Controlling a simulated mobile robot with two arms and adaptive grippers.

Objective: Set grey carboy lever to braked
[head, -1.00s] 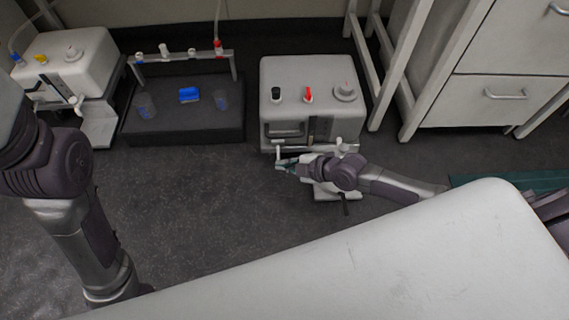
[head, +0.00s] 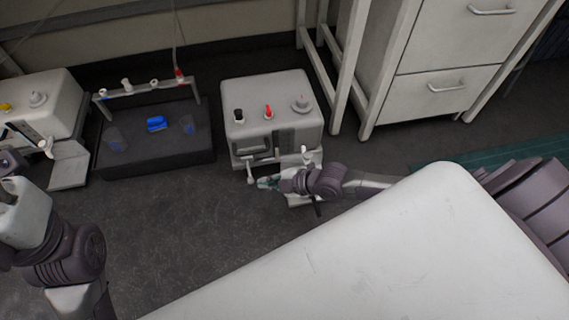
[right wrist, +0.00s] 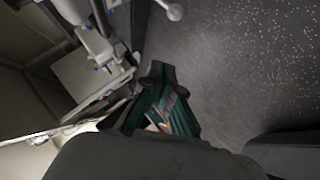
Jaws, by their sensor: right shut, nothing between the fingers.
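The pale grey box-shaped carboy (head: 272,100) stands on the floor at mid picture, with black, red and grey fittings on top. A small white lever (head: 250,172) hangs at its low front left, and a white knobbed piece (head: 305,152) stands at its front right. I cannot tell which is the brake lever or its setting. My right gripper (head: 268,183) is shut and empty, low in front of the carboy, just right of the left lever. Its teal fingers (right wrist: 163,100) fill the middle of the right wrist view, with a white knob (right wrist: 174,11) above them.
A second white carboy (head: 58,100) stands at the left. A dark block (head: 165,155) with a tube rack (head: 145,90) lies between the two. A white frame (head: 345,75) and drawer cabinet (head: 415,70) stand at the right. The dark floor (head: 190,225) in front is clear.

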